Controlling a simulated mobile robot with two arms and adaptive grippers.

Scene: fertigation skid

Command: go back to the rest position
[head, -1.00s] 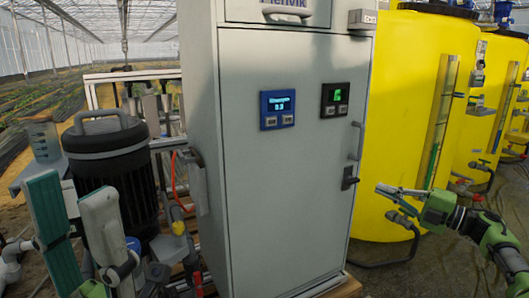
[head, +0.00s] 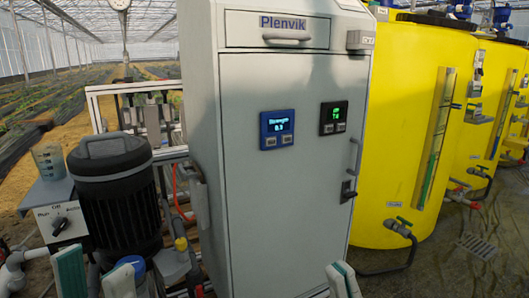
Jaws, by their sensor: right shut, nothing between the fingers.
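My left gripper (head: 95,276) shows at the bottom left edge as two pale teal and white fingers. They stand apart with a gap between them, in front of the dark pump motor, and seem to hold nothing. My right gripper (head: 343,280) shows only as a pale teal and white tip at the bottom edge, in front of the lower cabinet. It is shut and empty. The rest of both arms is out of view.
A tall grey cabinet (head: 285,215) fills the middle, with a blue display (head: 278,129), a black display (head: 333,117) and a door handle (head: 356,155). The dark pump motor (head: 112,195) stands left, yellow tanks (head: 400,110) right. Wet floor at right looks open.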

